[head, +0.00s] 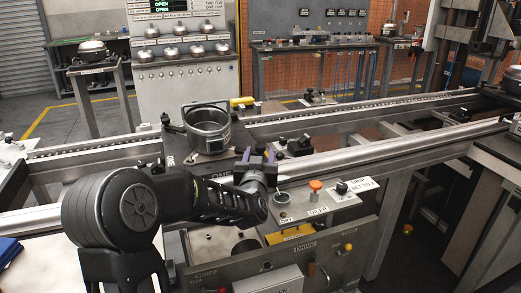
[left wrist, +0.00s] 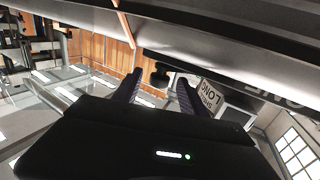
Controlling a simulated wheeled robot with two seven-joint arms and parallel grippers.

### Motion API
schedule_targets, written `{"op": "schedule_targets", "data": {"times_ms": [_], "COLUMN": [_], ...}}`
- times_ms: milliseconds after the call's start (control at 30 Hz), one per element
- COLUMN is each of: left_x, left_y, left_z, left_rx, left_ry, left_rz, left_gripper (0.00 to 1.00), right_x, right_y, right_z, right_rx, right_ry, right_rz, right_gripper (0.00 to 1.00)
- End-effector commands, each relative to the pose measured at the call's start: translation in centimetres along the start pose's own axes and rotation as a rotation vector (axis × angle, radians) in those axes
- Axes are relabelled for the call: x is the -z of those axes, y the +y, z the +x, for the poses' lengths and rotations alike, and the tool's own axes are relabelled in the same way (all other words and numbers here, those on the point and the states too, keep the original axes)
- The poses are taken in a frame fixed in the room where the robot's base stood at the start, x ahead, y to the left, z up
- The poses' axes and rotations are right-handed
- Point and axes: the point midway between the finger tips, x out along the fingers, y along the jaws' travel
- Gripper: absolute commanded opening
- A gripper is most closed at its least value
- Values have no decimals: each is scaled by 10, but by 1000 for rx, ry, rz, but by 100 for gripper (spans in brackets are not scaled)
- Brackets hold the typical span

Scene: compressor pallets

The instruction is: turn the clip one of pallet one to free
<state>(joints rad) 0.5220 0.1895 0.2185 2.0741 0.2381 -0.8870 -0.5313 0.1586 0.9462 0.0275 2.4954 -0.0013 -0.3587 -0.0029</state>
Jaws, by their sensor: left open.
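Pallet one (head: 178,150) is a dark plate on the conveyor rails, with part of its name "ONE" showing on the front edge. An open round metal housing (head: 208,132) stands upright on it. My left gripper (head: 258,154) is at the pallet's right front corner, its purple fingers open. In the left wrist view the two fingers (left wrist: 157,90) stand apart, with a small dark knob-like piece (left wrist: 160,74) showing between and beyond them. I cannot tell whether that is clip one or whether a finger touches it. The clip's position is not readable. My right gripper is not in view.
A station panel with an orange button (head: 315,185) and a black knob (head: 341,188) lies right of my gripper. A black fixture (head: 298,147) sits by the rails. The silver front rail (head: 400,143) runs right. A LONG label (left wrist: 208,96) shows near the right finger.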

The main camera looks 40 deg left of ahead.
Motion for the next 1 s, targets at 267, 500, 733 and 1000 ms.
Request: {"op": "schedule_targets", "data": {"times_ms": [267,500,733,1000], "left_x": [0,0,0,0], "left_y": [-1,0,0,0], "left_z": [29,30,30,30], "left_rx": [1,0,0,0], "left_ry": [0,0,0,0], "left_rz": [1,1,1,1], "left_gripper": [49,49,33,11], "right_x": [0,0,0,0], "right_y": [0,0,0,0], "right_z": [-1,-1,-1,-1], "right_rx": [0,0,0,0], "right_ry": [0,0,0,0], "right_rz": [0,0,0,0], "right_gripper": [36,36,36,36]}}
